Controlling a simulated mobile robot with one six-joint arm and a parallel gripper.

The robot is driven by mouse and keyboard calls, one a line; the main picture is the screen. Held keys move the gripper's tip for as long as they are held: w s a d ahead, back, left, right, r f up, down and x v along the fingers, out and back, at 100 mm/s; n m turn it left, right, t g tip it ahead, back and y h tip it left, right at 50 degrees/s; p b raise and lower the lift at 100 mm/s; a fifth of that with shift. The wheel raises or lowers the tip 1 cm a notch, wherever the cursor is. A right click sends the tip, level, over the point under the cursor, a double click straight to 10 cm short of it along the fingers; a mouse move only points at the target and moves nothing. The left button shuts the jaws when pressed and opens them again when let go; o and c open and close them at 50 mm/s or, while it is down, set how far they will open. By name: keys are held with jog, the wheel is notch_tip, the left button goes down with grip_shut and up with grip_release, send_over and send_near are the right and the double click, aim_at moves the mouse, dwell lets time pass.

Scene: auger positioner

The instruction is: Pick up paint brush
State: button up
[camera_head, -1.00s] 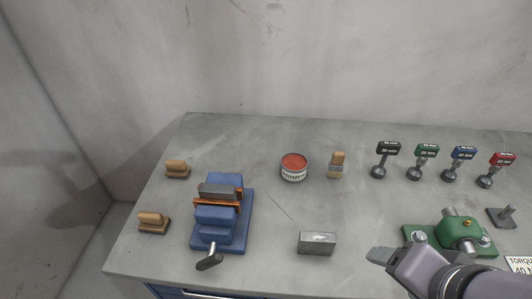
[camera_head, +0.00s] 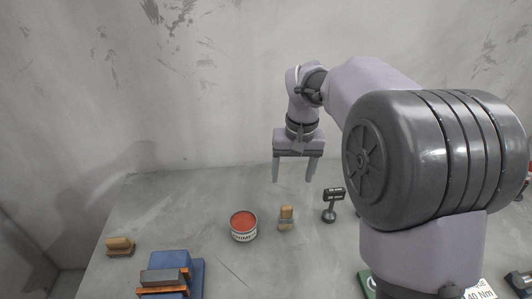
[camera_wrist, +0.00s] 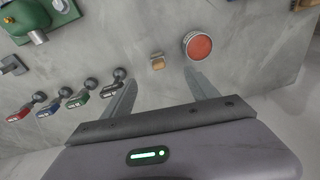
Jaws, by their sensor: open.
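The paint brush (camera_head: 286,217) stands on the grey table just right of the red paint can (camera_head: 243,225), with its wooden handle up and its bristle end toward the table. Nothing hides the brush in either view.
A black torque driver (camera_head: 331,204) stands close right of the brush. In the wrist view several coloured ones (camera_wrist: 77,99) line up to the left, near a green fixture (camera_wrist: 42,18). A blue vise (camera_head: 170,272) and a wooden brush-like block (camera_head: 120,246) are at left. The back wall is close behind.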

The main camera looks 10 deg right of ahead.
jog(key=g+p, duration=0.1)
send_over(286, 214)
jog(key=w, duration=0.1)
notch_tip(286, 214, down, 6)
jog(key=r, duration=0.1)
jog(key=shift+n, duration=0.4)
jog(key=f+b, duration=0.1)
jog(key=f, duration=0.3)
jog(key=f+b, duration=0.2)
jog(key=f, duration=0.2)
jog(key=f+b, duration=0.1)
jog(key=f, duration=0.3)
jog(key=shift+w+d+f, duration=0.15)
jog(key=shift+d+f, duration=0.1)
jog(key=shift+d, duration=0.05)
notch_tip(286, 214, down, 6)
jog(key=b, duration=0.3)
jog(key=shift+a+r, duration=0.15)
jog(key=shift+r, duration=0.2)
jog(key=shift+c, duration=0.2)
jog(key=c, duration=1.4)
